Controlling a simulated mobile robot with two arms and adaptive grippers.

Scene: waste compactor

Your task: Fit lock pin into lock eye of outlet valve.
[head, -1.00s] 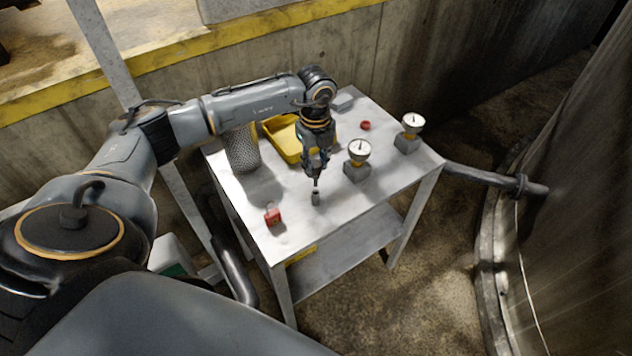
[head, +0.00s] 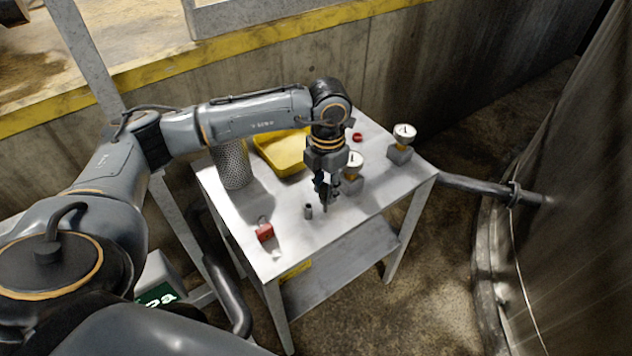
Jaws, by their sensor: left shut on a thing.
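My left gripper (head: 327,198) hangs pointing down over the front middle of the grey table. It is shut on a thin dark piece, probably the lock pin (head: 325,209), which is mostly hidden by the fingers. A small grey cylinder (head: 308,212) stands upright on the table just left of the fingertips, apart from them. I cannot make out the outlet valve's lock eye. A gauge on a grey block (head: 353,162) stands behind and right of the gripper, partly covered by it. My right gripper is not in view.
A red padlock (head: 265,232) lies near the front left edge of the table (head: 340,228). A yellow tray (head: 270,146), a mesh cup (head: 233,166), a red cap (head: 357,137) and a second gauge (head: 402,141) stand farther back. The front right tabletop is clear.

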